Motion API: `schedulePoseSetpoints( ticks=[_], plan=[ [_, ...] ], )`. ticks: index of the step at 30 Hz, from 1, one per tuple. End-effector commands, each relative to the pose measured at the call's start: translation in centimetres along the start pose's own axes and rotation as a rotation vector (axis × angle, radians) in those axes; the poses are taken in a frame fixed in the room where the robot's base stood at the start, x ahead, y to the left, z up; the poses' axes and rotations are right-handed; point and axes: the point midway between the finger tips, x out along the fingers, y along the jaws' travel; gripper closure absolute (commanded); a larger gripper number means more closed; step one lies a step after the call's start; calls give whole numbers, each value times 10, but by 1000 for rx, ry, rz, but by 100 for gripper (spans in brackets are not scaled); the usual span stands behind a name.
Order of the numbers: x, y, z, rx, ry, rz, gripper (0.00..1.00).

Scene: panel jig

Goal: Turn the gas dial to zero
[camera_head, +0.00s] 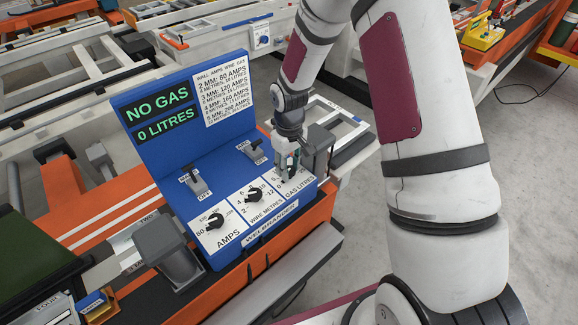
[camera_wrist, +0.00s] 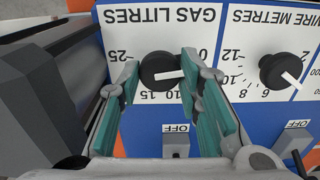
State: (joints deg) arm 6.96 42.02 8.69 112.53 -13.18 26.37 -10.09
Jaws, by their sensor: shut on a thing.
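The blue welder panel (camera_head: 190,150) has a green display (camera_head: 160,115) reading "NO GAS" and "0 LITRES". The gas dial (camera_wrist: 160,70) is a black knob with a white pointer line under the upside-down "GAS LITRES" label. In the wrist view its pointer faces right, toward the low-number side of the scale; the exact mark is hidden by a finger. My gripper (camera_head: 291,165) is over the right end of the panel. Its teal-padded fingers (camera_wrist: 158,76) are shut on the dial, one on each side. In the head view the gripper hides the dial.
The wire metres dial (camera_head: 254,195) and the amps dial (camera_head: 215,221) sit left of the gas dial. Two switches, one at left (camera_head: 197,183) and one nearer my gripper (camera_head: 255,150), stand behind the dials, beside "OFF" labels. An orange bench supports the panel.

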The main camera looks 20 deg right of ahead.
Motion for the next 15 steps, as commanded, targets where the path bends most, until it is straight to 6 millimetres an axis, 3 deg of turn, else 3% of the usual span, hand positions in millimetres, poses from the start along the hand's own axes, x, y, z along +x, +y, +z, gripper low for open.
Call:
schedulePoseSetpoints(
  ticks=[15],
  plan=[
    [0, 0, -1, -36, 1, 0, 96]
  ],
)
